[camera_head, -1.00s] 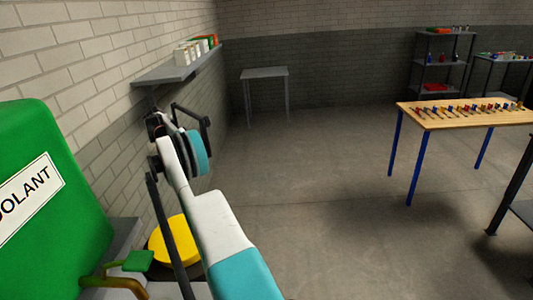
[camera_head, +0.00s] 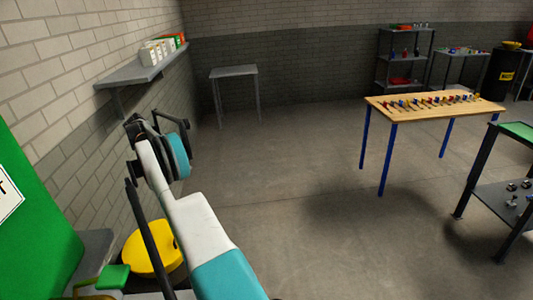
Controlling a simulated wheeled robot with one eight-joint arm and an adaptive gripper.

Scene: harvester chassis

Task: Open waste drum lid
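A black drum (camera_head: 499,74) with a yellow label and a yellow top (camera_head: 511,45) stands far off at the right edge of the head view. It looks like the waste drum; its lid details are too small to tell. My arm reaches up at the left, far from that drum. Dark parts at its far end (camera_head: 182,124) may be my gripper, near the wall shelf in the picture. Its fingers cannot be made out, and nothing held shows.
A wooden table (camera_head: 430,105) with blue legs and several small tools stands mid-right. A dark cart (camera_head: 495,195) is at the right edge. A green container (camera_head: 35,240) and a yellow round thing (camera_head: 148,252) are close at left. The middle floor is clear.

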